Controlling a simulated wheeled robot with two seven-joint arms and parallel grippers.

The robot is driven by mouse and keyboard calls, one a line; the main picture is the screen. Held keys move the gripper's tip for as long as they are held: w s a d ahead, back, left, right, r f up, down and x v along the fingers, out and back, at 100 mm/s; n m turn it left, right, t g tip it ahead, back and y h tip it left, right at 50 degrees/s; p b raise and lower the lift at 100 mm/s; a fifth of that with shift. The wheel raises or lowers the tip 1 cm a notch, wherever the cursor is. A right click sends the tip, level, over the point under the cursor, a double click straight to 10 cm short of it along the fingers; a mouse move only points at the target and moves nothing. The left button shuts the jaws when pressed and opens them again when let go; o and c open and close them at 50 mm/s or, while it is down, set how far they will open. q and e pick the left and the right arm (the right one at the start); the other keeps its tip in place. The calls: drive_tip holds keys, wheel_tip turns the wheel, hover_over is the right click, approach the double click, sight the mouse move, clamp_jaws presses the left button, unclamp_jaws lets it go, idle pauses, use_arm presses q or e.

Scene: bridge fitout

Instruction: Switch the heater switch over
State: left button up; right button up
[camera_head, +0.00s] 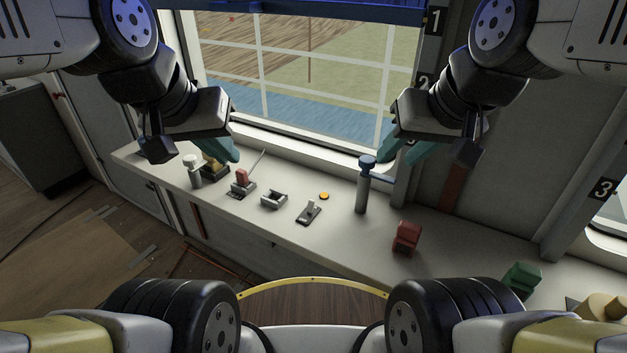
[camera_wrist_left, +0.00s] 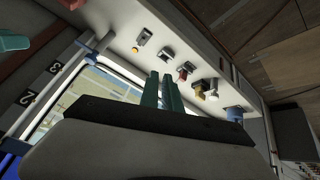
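A small switch with a light lever on a dark plate (camera_head: 309,212) sits mid-console, beside an orange button (camera_head: 324,196). It also shows in the left wrist view (camera_wrist_left: 144,37). I see no readable label, so I cannot confirm it is the heater switch. A grey bracket-like control (camera_head: 273,199) and a red-handled lever (camera_head: 242,183) stand to its left. My left gripper (camera_head: 222,150) hovers over the console's back left, empty, with a narrow gap between its teal fingers (camera_wrist_left: 160,90). My right gripper (camera_head: 412,152) is open and empty near the blue-topped post (camera_head: 365,182).
A white-capped post (camera_head: 192,168) and a yellow-and-black control (camera_head: 215,166) stand at the console's left. A red block (camera_head: 406,238) and a green block (camera_head: 522,278) are at the right. A window (camera_head: 300,65) lies behind. The console's (camera_head: 340,235) front strip is clear.

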use_arm(q)
drive_tip(key=w, duration=0.2)
drive_tip(key=w+d+m+g, duration=0.1)
drive_tip(key=w, duration=0.1)
drive_tip(key=w+d+g, duration=0.1)
drive_tip(key=w, duration=0.1)
drive_tip(key=shift+d+f, duration=0.2)
drive_tip(key=shift+d, duration=0.05)
clamp_jaws()
drive_tip(key=m+g+y, duration=0.3)
drive_tip(key=m+g, duration=0.1)
drive_tip(key=g, duration=0.1)
hover_over(311, 206)
drive_tip(key=w+d, duration=0.2)
drive_tip(key=w, duration=0.2)
wheel_tip(311, 206, down, 14)
drive_tip(key=shift+r, duration=0.2)
drive_tip(key=f, duration=0.6)
drive_tip(key=s+f, duration=0.1)
drive_tip(key=f, duration=0.3)
drive_tip(key=shift+a, duration=0.25)
